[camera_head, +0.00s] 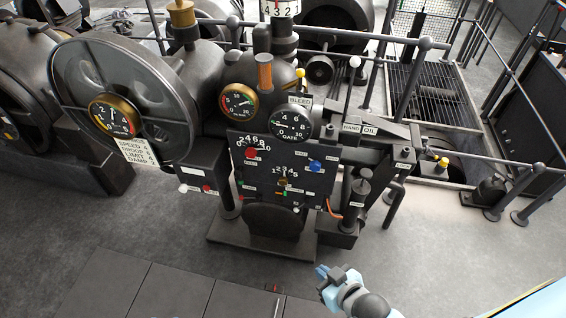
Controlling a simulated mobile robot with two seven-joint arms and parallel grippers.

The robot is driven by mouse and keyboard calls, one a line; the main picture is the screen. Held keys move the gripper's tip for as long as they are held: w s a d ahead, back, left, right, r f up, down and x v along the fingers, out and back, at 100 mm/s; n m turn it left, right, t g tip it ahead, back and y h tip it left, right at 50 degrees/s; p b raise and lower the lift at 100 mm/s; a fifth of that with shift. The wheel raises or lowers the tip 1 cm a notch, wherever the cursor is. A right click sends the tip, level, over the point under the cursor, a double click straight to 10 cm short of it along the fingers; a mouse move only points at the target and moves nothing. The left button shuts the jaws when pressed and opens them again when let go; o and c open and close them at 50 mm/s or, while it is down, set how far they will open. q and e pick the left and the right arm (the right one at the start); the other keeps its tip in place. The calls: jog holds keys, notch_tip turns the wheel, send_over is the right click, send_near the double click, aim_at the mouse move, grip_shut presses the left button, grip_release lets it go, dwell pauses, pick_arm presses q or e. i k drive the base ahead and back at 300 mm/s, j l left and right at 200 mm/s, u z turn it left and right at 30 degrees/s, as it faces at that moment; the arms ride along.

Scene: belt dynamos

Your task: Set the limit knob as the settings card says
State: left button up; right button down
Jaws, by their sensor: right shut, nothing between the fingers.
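The settings card (137,152) hangs under the gauge on the big round casing. Its lines seem to read SPEED, DROOP 6, LIMIT 4 and DAMP 2; the first value is unclear. The dark control panel (262,196) carries a red knob (250,153) by a number scale, a blue knob (315,166) and a brass knob (283,183) under a smaller scale. The small labels are unreadable, so I cannot tell which is the limit knob. My right gripper (325,274) is shut and empty, in front of and below the panel, apart from it. My left gripper is out of view.
Above the panel are a red-marked gauge (239,101) and a gate gauge (291,122). An orange-handled lever (334,210) and a dark post stand at the panel's right. Railings (480,158) run along the right.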

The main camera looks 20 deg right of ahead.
aim_at(251, 153)
jog(key=i+j, duration=0.1)
jog(key=j, duration=0.5)
jog(key=i+j, duration=0.1)
jog(key=j, duration=0.55)
